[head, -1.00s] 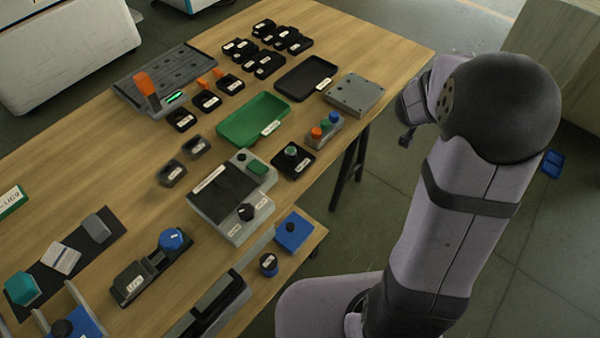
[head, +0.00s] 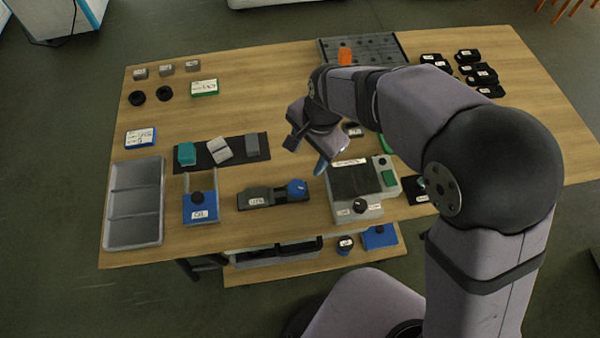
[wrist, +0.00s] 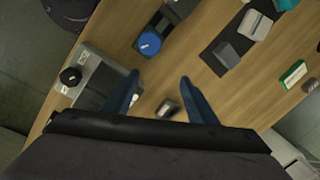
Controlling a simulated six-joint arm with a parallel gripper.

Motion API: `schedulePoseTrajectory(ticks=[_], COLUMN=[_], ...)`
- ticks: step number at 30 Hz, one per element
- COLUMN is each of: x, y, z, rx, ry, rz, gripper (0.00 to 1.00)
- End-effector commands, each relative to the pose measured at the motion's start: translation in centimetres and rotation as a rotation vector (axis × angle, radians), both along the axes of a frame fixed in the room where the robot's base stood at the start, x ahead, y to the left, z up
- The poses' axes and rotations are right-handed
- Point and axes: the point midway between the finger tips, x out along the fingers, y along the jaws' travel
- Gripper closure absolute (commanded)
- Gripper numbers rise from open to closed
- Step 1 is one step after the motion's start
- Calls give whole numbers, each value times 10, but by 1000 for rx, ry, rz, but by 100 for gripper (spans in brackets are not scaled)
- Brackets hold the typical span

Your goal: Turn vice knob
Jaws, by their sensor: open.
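The vice (head: 258,197) is a dark block with a round blue knob (head: 297,188) at its right end, on the front part of the table. In the wrist view the blue knob (wrist: 149,43) lies beyond the fingertips, with part of the dark vice (wrist: 163,20) at the top edge. My gripper (head: 322,165) hangs above the table, up and right of the knob in the head view. In the wrist view its two blue fingers (wrist: 159,79) are spread, with nothing held between them. The knob is apart from both fingers.
A grey unit with a black dial (head: 360,206) stands right of the vice. A blue fixture (head: 201,214) and a grey compartment tray (head: 134,235) stand to the left. Behind is a dark mat (head: 236,160) with blocks. A small dark block (wrist: 167,107) shows between the fingers, lower down.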

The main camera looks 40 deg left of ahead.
Motion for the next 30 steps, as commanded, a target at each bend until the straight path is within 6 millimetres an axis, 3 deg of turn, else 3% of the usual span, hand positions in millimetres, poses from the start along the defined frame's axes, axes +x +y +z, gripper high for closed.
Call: schedulePoseTrajectory(ticks=[1,3,7,17,30], x=[-17,-32,-47,-49,-49], y=[2,2,-1,-2,-2], z=[7,10,13,6,-46], rx=[-41,-89,-143,-159,-159], ry=[8,12,11,10,11], rz=[19,24,26,23,23], gripper=[47,47,47,47,47])
